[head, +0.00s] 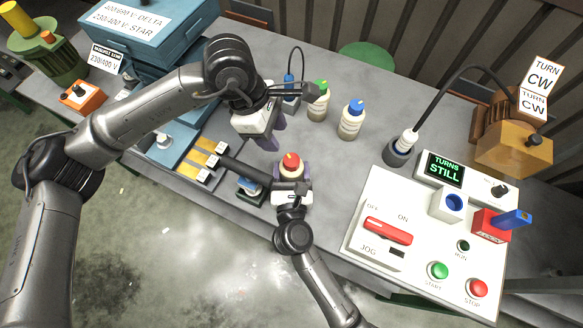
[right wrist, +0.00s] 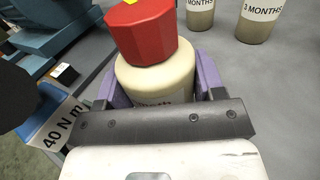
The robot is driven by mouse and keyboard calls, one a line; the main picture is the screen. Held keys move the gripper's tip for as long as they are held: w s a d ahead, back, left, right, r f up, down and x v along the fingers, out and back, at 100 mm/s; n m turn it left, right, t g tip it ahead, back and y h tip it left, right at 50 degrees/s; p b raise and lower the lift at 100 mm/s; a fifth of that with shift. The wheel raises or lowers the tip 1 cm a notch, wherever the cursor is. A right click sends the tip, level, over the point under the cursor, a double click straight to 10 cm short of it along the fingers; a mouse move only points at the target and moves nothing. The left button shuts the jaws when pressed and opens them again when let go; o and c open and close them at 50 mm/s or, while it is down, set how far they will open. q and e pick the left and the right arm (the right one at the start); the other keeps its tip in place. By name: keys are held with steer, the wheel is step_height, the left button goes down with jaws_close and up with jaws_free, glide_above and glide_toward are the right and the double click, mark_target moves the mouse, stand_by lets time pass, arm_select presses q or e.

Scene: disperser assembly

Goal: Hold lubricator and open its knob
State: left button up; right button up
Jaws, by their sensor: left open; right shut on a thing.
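The lubricator (right wrist: 150,84) is a cream bottle with a red faceted knob (head: 291,162) on top. My right gripper (head: 291,178) is shut around the bottle's body near the table's front edge; in the right wrist view its purple fingers lie on both sides of the bottle, below the red knob (right wrist: 142,30). The lower part of the bottle is hidden by the gripper. My left gripper (head: 266,138) is open, up and to the left of the red knob, and apart from it. Its far finger is partly hidden by its own body.
A green-capped bottle (head: 318,103) and a blue-capped bottle (head: 350,121) stand behind on the grey table. A control panel (head: 372,205) with switches and buttons is at the right. A torque tool (head: 250,186) lies left of the lubricator. Bare table lies between lubricator and panel.

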mark_target(291, 161)
stand_by(0.3)
arm_select(q)
steer(key=shift+o, duration=1.4)
steer(key=shift+w+r, duration=0.1)
steer(key=shift+r, duration=0.25)
steer(key=shift+o, duration=0.8)
steer(key=d+r, duration=0.1)
steer(key=d, duration=0.1)
steer(key=d+r+m, duration=0.1)
steer(key=shift+s+r+t, duration=0.25)
steer(key=shift+r+t, duration=0.05)
steer(key=shift+r, duration=0.05)
steer(key=w+d+n+g+y, duration=0.1)
steer(key=w+d+n+y, duration=0.15)
steer(key=d+n, duration=0.2)
steer(key=s+a+f+n+g, duration=0.1)
steer(key=f+n, duration=0.3)
steer(key=n, duration=0.1)
steer(key=s+a+f+n+g+y, duration=0.1)
steer(key=f+n, duration=0.3)
steer(key=n, duration=0.2)
steer(key=s+a+f+n+g, duration=0.1)
steer(key=f+n, duration=0.3)
steer(key=n, duration=0.1)
steer(key=shift+s+a+f+n+y, duration=0.25)
steer(key=shift+a+y, duration=0.1)
steer(key=shift+a, duration=0.05)
